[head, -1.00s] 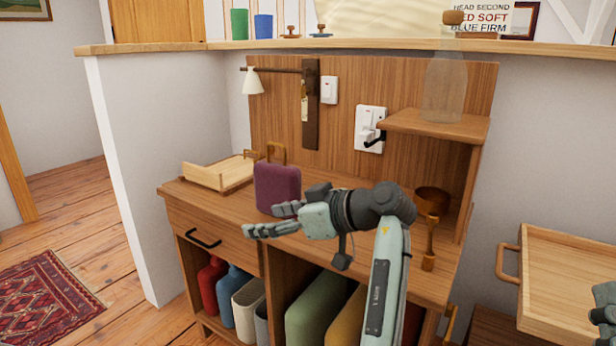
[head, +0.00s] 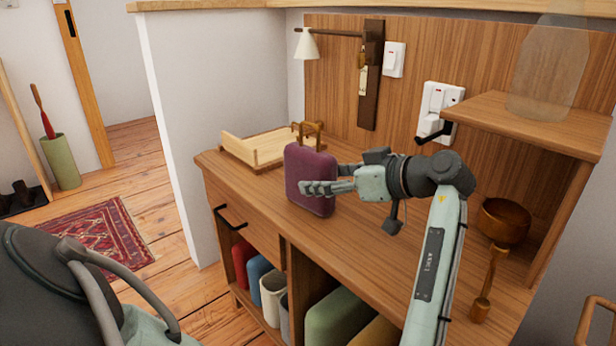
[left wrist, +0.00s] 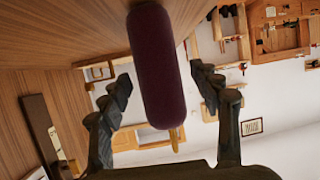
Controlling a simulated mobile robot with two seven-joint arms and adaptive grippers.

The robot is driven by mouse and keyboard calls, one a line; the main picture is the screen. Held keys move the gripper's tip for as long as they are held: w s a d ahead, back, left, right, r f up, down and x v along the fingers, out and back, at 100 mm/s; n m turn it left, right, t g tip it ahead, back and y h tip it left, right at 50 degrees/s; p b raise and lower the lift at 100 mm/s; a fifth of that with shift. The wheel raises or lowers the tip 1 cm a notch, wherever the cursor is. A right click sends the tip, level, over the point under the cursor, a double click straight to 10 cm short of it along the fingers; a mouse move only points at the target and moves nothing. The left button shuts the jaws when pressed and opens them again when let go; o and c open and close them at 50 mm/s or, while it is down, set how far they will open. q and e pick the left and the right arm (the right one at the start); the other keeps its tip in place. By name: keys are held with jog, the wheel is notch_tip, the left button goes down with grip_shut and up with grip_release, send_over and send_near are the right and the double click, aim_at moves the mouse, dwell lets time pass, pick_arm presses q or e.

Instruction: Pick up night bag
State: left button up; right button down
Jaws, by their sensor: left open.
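The night bag (head: 310,168) is a plum-coloured, rounded upright case with a brown loop handle (head: 308,130) on top. It stands on the wooden desk top, left of the middle. My left gripper (head: 318,188) is open, and in the head view its fingers cover part of the bag's right side. In the left wrist view the bag (left wrist: 157,65) is seen narrow end on, between the two spread fingers of the left gripper (left wrist: 160,88). A gap shows on both sides of it, so I see no grip on it. My right gripper is not in view.
A shallow wooden tray (head: 262,148) lies behind the bag to the left. A wall lamp (head: 306,44) hangs above. A wooden cup (head: 503,221) and a small shelf (head: 535,120) are at the right. Coloured items fill the compartments below the desk top.

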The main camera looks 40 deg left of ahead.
aim_at(304, 176)
pick_arm(q)
jog(key=x, duration=0.5)
jog(key=shift+a+r, duration=0.25)
jog(key=shift+a, duration=0.25)
jog(key=c, duration=1.4)
